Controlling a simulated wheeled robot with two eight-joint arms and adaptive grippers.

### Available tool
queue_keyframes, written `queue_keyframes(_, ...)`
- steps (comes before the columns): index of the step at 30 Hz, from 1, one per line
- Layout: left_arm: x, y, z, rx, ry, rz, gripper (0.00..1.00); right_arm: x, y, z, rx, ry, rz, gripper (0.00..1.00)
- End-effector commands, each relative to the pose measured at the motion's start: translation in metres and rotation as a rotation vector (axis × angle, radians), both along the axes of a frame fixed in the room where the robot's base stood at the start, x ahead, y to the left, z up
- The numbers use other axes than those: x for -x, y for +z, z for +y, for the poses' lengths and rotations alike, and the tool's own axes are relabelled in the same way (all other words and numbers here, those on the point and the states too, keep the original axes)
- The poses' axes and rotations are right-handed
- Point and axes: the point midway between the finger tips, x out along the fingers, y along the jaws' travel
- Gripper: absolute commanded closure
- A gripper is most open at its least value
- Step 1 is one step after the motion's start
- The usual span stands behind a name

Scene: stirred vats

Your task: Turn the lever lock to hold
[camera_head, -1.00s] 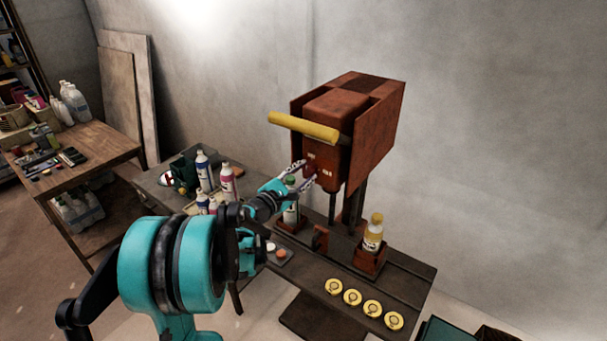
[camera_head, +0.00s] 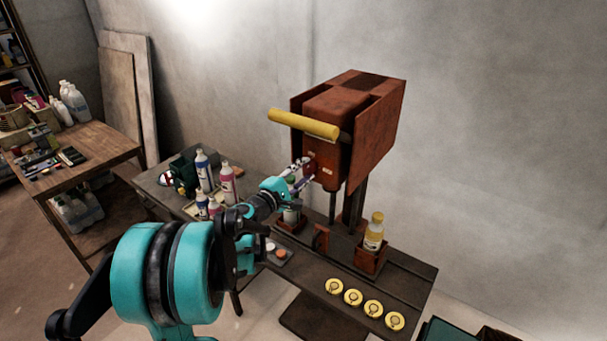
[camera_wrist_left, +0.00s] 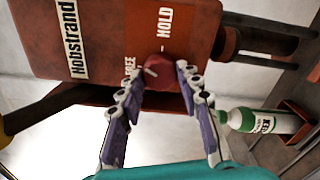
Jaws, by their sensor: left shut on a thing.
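The lever lock is a dark red round knob (camera_wrist_left: 163,73) with a short white mark, on the front of the rusty red machine head (camera_head: 335,115). In the left wrist view, the printed words FREE (camera_wrist_left: 129,69) and HOLD (camera_wrist_left: 164,28) stand beside it. The white mark lies on the side towards FREE. My left gripper (camera_head: 305,172) is at the front of the head, its two fingers shut on the knob from both sides. The fingers cover part of the knob's edges. My right gripper is not in view.
A yellow lever handle (camera_head: 303,123) sticks out above the knob. Below, a yellow-capped bottle (camera_head: 374,232) stands in a holder, and a green-capped bottle (camera_wrist_left: 262,121) stands near the gripper. Several yellow discs (camera_head: 353,297) lie along the bench front. Bottles (camera_head: 203,172) crowd the left.

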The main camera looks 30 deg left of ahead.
Motion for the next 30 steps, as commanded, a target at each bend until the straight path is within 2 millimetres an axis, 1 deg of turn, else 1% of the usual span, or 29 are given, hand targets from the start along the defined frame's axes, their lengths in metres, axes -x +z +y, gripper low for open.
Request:
queue_keyframes(21,0.000,-0.001,0.000,-0.678,0.000,-0.052,0.94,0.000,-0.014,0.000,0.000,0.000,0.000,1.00)
queue_keyframes(30,0.000,0.000,0.000,-0.924,-0.001,-0.072,0.94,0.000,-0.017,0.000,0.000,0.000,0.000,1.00)
